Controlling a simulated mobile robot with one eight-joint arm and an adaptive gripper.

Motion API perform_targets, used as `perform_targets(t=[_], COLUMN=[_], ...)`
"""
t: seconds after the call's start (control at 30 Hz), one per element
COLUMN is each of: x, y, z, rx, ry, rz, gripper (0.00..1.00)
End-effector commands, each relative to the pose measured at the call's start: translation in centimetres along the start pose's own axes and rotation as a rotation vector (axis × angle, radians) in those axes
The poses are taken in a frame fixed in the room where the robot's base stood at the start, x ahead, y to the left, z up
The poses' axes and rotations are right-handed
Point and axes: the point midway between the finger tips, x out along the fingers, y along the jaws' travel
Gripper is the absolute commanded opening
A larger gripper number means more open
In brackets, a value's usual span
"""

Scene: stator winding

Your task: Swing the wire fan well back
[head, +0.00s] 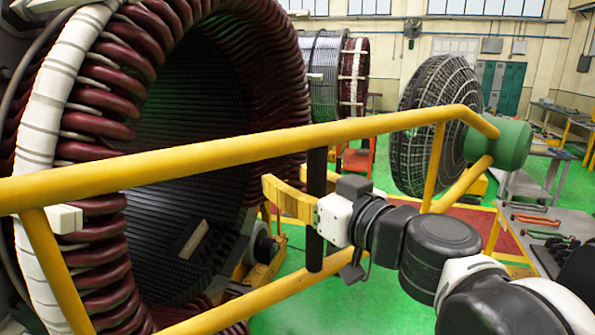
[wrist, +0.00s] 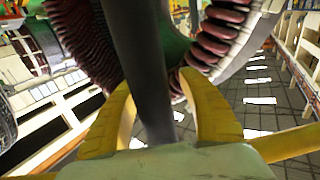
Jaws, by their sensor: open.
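The wire fan (head: 432,125), a large round dark wire cage with a green hub (head: 512,145) on its right, stands upright at the right in the head view. A yellow tubular rail (head: 230,152) runs across the picture towards that hub; I cannot tell whether they join. A dark upright bar (head: 316,165) stands between its upper and lower tubes. My gripper (head: 275,192) has curved yellow fingers reaching past this bar. In the wrist view my gripper (wrist: 158,82) is open, with the dark bar (wrist: 143,55) between its fingers. A gap shows on both sides low down.
A big stator with dark red coils (head: 95,150) and a white-wrapped ring fills the left, close behind the rail. Another wound cylinder (head: 325,70) stands behind. A grey bench with tools (head: 540,225) is at the right. Green floor (head: 355,300) shows below the rail.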

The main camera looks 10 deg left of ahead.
Motion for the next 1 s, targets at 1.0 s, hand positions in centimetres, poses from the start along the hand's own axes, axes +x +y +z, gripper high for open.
perform_targets(t=[1.0], x=[-7.8], y=[-1.2], z=[-0.2], rx=[0.0], ry=[0.0], rz=[0.002], gripper=[0.48])
